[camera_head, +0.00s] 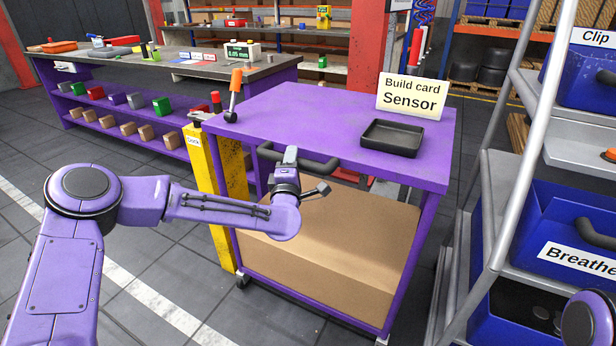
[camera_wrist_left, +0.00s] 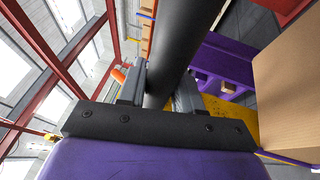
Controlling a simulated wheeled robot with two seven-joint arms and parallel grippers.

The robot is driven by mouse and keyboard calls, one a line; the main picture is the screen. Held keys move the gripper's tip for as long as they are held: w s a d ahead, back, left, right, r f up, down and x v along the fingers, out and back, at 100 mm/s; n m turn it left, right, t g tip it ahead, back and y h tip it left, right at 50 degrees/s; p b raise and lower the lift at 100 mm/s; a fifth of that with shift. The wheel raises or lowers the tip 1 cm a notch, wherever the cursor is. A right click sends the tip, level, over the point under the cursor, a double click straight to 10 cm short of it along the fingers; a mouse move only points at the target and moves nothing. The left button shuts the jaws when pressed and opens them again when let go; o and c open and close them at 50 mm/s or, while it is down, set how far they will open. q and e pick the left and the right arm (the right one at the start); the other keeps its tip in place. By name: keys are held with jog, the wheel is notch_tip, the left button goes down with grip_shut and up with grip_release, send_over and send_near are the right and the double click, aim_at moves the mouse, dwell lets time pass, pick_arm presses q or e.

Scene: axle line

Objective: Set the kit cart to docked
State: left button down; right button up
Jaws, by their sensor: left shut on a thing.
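The kit cart (camera_head: 300,112) is purple, with a cardboard box (camera_head: 330,250) on its lower level. A black handle (camera_head: 322,167) runs along its near side. My left gripper (camera_head: 290,158) is shut on this handle. In the left wrist view, the dark handle bar (camera_wrist_left: 182,40) passes between the two fingers (camera_wrist_left: 158,92). Yellow dock posts (camera_head: 203,178), one labelled "Dock", stand close to the cart's left side; I cannot tell whether they touch it. An orange-tipped lever (camera_head: 236,80) stands at the cart's left corner. My right gripper is out of view.
On the cart top are a black tray (camera_head: 392,138) and a "Build card Sensor" sign (camera_head: 411,97). A rack with blue bins (camera_head: 570,228) stands close on the right. A purple workbench (camera_head: 180,70) is behind left. Grey floor (camera_head: 150,245) is clear at front left.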

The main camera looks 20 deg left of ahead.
pick_arm(q)
jog(key=shift+w, duration=0.15)
jog(key=c, duration=1.2)
grip_release()
jog(key=o, duration=0.4)
jog(key=shift+w, duration=0.15)
jog(key=shift+c, duration=0.2)
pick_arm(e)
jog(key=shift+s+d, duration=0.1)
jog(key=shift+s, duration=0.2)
pick_arm(q)
jog(key=b+v, duration=0.1)
jog(key=v, duration=0.9)
jog(key=shift+s, duration=0.3)
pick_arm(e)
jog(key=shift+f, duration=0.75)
pick_arm(q)
jog(key=shift+d, duration=0.15)
